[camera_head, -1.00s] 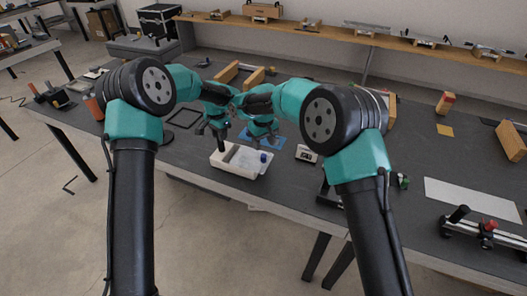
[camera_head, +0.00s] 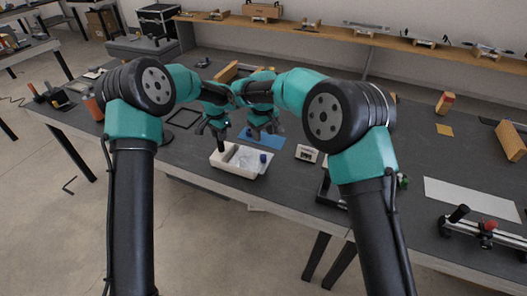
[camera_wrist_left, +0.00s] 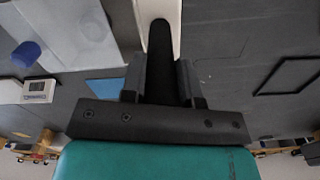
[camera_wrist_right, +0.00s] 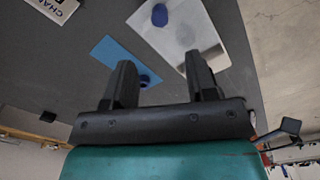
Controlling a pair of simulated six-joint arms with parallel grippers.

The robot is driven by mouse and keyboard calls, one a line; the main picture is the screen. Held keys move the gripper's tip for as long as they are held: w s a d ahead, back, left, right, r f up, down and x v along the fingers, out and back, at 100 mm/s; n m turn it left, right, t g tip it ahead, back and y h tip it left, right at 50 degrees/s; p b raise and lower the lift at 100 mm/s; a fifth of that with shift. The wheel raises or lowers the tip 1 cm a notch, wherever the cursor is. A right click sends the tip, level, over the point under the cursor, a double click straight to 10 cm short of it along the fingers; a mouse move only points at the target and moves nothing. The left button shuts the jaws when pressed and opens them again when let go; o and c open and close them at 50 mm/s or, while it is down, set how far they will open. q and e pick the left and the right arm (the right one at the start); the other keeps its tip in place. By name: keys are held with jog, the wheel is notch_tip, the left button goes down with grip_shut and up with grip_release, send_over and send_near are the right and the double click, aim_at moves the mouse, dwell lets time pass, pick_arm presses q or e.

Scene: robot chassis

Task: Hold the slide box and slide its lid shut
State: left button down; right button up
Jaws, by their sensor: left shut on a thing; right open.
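The white slide box (camera_head: 238,174) sits near the front edge of the dark table in the head view. Its pale lid (camera_head: 246,158) covers the right part, with a blue knob (camera_head: 263,158) on it; the left part is uncovered. My left gripper (camera_head: 219,143) is shut on the box's left end. In the left wrist view the white box wall (camera_wrist_left: 160,8) lies between its fingers. My right gripper (camera_head: 264,132) is open and empty behind the box, above the blue mat (camera_wrist_right: 112,57). The right wrist view shows the knob (camera_wrist_right: 160,15) beyond its fingertips, apart from them.
A white labelled block (camera_head: 306,153) stands right of the box. A black frame (camera_head: 184,118) lies at the left. A wooden piece (camera_head: 228,73) is behind the arms. A white sheet (camera_head: 470,198) lies at the right.

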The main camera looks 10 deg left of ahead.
aim_at(264, 155)
jog(key=n, duration=1.3)
jog(key=shift+f, duration=0.35)
jog(key=shift+f, duration=0.1)
notch_tip(264, 155, down, 12)
jog(key=shift+r, duration=0.1)
grip_shut()
dwell(0.6)
